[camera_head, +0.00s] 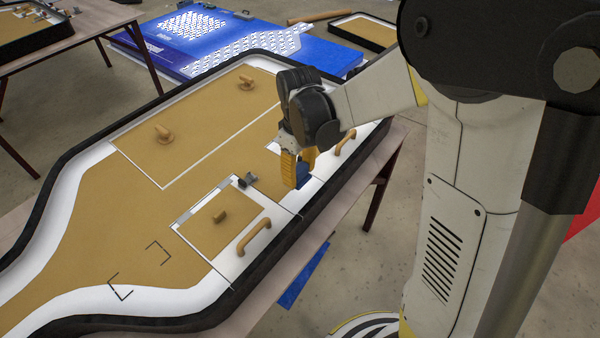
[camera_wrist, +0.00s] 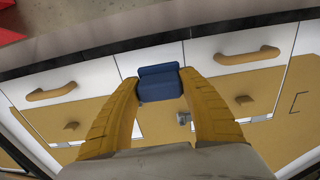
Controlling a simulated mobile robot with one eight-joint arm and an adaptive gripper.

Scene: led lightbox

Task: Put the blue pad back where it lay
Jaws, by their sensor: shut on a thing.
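My gripper (camera_head: 298,172) points down over the near edge of the tan and white board, between two wooden handles. Its yellow fingers are shut on the blue pad (camera_head: 304,178), which is mostly hidden by them in the head view. In the wrist view the pad (camera_wrist: 160,83) shows as a small blue block between the fingertips. I cannot tell whether it touches the board. Black corner marks (camera_head: 140,270) outline a bare spot at the board's lower left in the head view; one mark (camera_wrist: 299,102) shows at the right in the wrist view.
A hinged panel (camera_head: 238,222) with a small wooden knob and a metal latch (camera_head: 245,180) lie between gripper and marks. Wooden handles (camera_head: 254,237) and (camera_head: 345,143) stand up along the near edge. A black rim (camera_head: 262,283) surrounds the board.

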